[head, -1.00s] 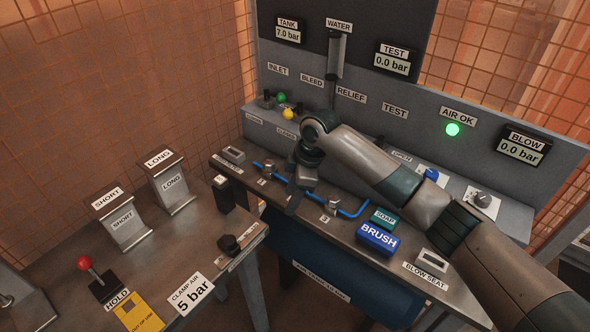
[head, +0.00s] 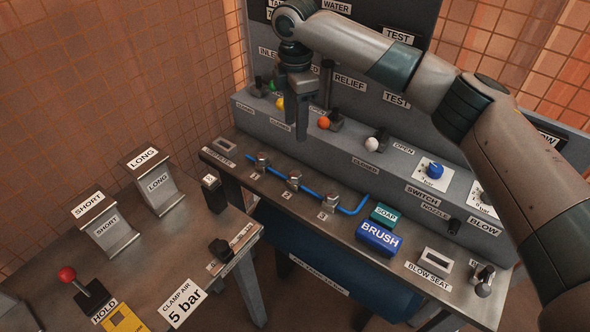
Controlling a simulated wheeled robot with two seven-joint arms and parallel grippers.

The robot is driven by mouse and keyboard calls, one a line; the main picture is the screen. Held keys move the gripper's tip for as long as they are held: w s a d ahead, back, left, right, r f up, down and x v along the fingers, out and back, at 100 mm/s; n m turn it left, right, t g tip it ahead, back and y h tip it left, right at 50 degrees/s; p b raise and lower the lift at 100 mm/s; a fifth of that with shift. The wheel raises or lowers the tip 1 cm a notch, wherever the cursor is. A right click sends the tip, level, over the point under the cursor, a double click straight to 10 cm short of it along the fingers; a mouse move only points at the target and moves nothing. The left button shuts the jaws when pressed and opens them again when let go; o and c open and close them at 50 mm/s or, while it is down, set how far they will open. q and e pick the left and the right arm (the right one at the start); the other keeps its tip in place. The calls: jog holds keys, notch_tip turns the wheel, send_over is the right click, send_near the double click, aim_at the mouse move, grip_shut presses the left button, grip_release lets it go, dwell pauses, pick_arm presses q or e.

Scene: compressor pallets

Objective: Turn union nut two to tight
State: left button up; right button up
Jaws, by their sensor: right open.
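Union nut two (head: 294,180) is the middle metal nut on the blue pipe (head: 312,192), behind the label 2. It is in full view, and whether it is tight cannot be told. My right gripper (head: 301,132) points down above and behind the pipe, in front of the valve panel. It is open and apart from nut two, with nothing seen in it. My left gripper is not in view.
Nut one (head: 263,160) and nut three (head: 330,202) flank nut two. The blue brush block (head: 379,238) and green soap block (head: 384,214) stand to the right. Valves with yellow (head: 281,104), orange (head: 324,123) and white (head: 372,144) knobs line the panel behind.

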jog(key=f, duration=0.2)
jog(key=p, duration=0.4)
send_near(295, 174)
notch_tip(295, 174, down, 7)
jog(key=shift+f, duration=0.2)
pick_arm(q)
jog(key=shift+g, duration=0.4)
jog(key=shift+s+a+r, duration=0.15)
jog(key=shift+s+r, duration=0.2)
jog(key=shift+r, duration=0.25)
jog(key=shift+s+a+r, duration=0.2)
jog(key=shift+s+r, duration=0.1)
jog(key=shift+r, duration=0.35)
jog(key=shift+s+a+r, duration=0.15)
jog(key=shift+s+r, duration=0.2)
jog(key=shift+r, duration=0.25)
pick_arm(e)
jog(key=shift+f, duration=0.75)
jog(key=c, duration=1.1)
